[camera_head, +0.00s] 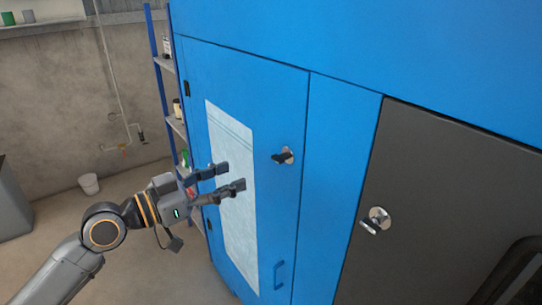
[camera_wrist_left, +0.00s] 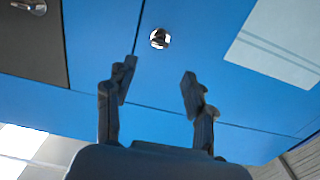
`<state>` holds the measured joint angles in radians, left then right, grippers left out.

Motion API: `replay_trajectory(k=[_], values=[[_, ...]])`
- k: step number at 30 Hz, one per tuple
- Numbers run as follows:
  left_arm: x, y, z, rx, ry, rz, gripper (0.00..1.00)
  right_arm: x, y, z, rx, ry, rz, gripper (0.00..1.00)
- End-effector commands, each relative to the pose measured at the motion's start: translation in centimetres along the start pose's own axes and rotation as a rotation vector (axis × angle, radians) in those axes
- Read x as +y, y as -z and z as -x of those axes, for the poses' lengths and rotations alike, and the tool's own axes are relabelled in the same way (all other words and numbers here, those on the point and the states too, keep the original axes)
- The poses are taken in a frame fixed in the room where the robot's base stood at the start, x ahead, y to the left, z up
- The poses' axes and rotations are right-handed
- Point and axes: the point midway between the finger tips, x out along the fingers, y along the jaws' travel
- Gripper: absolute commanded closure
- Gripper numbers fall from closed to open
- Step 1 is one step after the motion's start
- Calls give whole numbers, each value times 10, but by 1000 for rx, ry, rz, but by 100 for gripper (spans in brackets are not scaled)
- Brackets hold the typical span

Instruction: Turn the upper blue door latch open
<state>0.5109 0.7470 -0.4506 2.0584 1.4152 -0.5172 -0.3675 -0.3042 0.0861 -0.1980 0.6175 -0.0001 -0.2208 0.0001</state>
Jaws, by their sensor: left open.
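The upper latch (camera_head: 284,156) is a dark handle on a round silver plate, set on the blue door (camera_head: 275,100) near its right edge. It also shows in the left wrist view (camera_wrist_left: 160,39), beyond and between the fingertips. My left gripper (camera_head: 234,177) is open and empty in front of the door's pale sheet, left of and a little below the latch, and apart from it. In the left wrist view the two fingers (camera_wrist_left: 157,80) stand spread. My right gripper is not in view.
A dark grey panel (camera_head: 430,190) with a silver latch (camera_head: 376,221) is at the right. A blue handle (camera_head: 278,275) sits low on the blue door. A shelf rack (camera_head: 170,90) stands left of the cabinet. A white bucket (camera_head: 88,183) is on the floor.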

Motion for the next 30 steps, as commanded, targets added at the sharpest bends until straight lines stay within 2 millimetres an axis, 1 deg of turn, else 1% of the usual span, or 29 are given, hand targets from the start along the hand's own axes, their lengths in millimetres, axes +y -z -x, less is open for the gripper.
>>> replay_trajectory(k=[1,6,12,15,18,21,29,30], values=[[0,7,-11,4,-2,4,46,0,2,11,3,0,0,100],[0,7,-49,4,-1,5,46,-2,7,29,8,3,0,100],[0,5,-87,2,0,3,46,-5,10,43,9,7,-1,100],[-1,4,-100,2,2,3,46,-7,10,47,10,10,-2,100],[-1,2,-108,1,2,2,46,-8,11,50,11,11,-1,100],[0,1,-112,1,1,0,46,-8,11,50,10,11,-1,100],[-1,0,-113,1,2,0,46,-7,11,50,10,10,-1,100],[-1,0,-113,1,2,0,52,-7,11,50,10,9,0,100]])
